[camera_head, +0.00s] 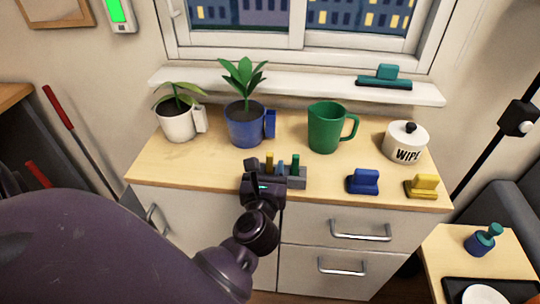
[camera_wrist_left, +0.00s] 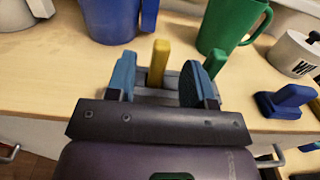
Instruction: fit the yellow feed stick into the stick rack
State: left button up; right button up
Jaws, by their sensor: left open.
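The yellow feed stick (camera_head: 269,160) stands upright at the left part of the grey stick rack (camera_head: 298,180) on the counter. In the left wrist view the yellow stick (camera_wrist_left: 159,62) shows between the two blue-padded fingers of my left gripper (camera_wrist_left: 160,82), with gaps on both sides. That gripper is open. In the head view my left gripper (camera_head: 267,176) is in front of the rack and hides part of it. A green stick (camera_head: 295,163) stands in the rack to the right. The yellow stick's lower end is hidden, so how deep it sits cannot be told. My right gripper is out of view.
Behind the rack stand a blue plant pot (camera_head: 246,128) and a green jug (camera_head: 324,130). To the right are a blue holder (camera_head: 363,182), a yellow holder (camera_head: 422,187) and a white wipes tub (camera_head: 404,146). The counter left of the rack is clear.

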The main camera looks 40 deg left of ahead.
pick_arm(q)
jog(key=v, duration=0.5)
jog(key=shift+s+d, duration=0.15)
jog(key=shift+s, duration=0.1)
dwell(0.4)
